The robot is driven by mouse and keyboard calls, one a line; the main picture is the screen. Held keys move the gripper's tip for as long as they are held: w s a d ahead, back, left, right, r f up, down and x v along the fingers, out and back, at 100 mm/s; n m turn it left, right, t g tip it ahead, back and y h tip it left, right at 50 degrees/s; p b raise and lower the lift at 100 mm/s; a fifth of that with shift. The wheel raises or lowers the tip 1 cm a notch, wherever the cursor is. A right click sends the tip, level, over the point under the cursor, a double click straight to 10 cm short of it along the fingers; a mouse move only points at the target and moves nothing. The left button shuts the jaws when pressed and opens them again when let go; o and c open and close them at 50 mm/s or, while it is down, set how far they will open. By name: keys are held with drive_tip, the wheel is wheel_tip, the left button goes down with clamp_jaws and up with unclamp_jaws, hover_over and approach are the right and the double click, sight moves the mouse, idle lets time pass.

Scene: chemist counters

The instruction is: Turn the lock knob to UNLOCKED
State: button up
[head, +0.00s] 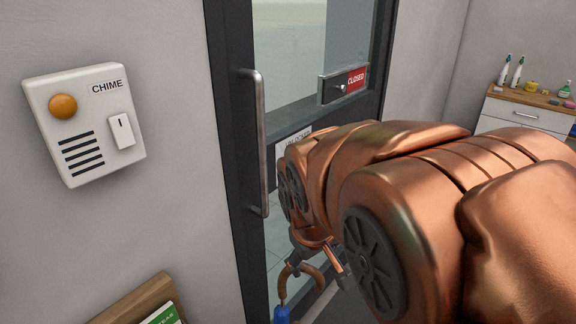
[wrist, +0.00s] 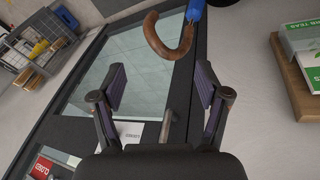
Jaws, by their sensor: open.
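A white lock plate (head: 291,143) with partly hidden lettering is on the glass door beside the long bar handle (head: 254,140). My arm covers its right part in the head view, and I cannot make out the knob. The plate also shows in the wrist view (wrist: 130,131), low and left of centre, partly behind my gripper's left finger. My gripper (wrist: 161,84) is open and empty, its fingers spread in front of the door. In the head view my gripper (head: 318,262) hangs below the plate, close to a brown hooked handle with a blue part (head: 283,312).
A red CLOSED sign slider (head: 345,83) is on the door's upper right. A white chime box (head: 84,122) is on the left wall. A wooden shelf with a green box (head: 163,316) is low left. A drawer counter (head: 525,113) stands at the right.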

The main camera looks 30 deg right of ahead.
drive_tip(key=w+d+r+n+t+h+b, duration=0.1)
drive_tip(key=w+d+r+t+h+b, duration=0.1)
drive_tip(key=w+d+r, duration=0.35)
drive_tip(key=w+d+r+t+h+b, duration=0.1)
drive_tip(key=w+d+r+h+b, duration=0.15)
drive_tip(key=d, duration=0.55)
drive_tip(key=w+d+r+n+t+h+b, duration=0.1)
drive_tip(key=w+d+r+t+h, duration=0.15)
drive_tip(key=d, duration=0.35)
drive_tip(key=w+d+r+n+t+h+b, duration=0.2)
drive_tip(key=w+d+r+n+t+b, duration=0.3)
drive_tip(key=r, duration=0.3)
drive_tip(key=w+d+r+n+t+h+b, duration=0.2)
drive_tip(key=d+r+n+t+b, duration=0.15)
drive_tip(key=r+n, duration=0.35)
drive_tip(key=w+a+f+n+t+y+b, duration=0.2)
drive_tip(key=w+f+n+t+y+b, duration=0.55)
drive_tip(key=n, duration=0.75)
drive_tip(key=a+f+n+g+y+b, duration=0.2)
drive_tip(key=f+n+g+y, duration=0.3)
drive_tip(key=f, duration=0.4)
drive_tip(key=a+f+n+g+y+b, duration=0.2)
drive_tip(key=f+n+y+b, duration=0.1)
drive_tip(key=f+n+y, duration=0.5)
drive_tip(key=w+a+m+h, duration=0.1)
drive_tip(key=w+a, duration=0.1)
drive_tip(key=w, duration=0.4)
drive_tip(key=shift+w+f+m+b, duration=0.15)
drive_tip(key=shift+f+m+b, duration=0.25)
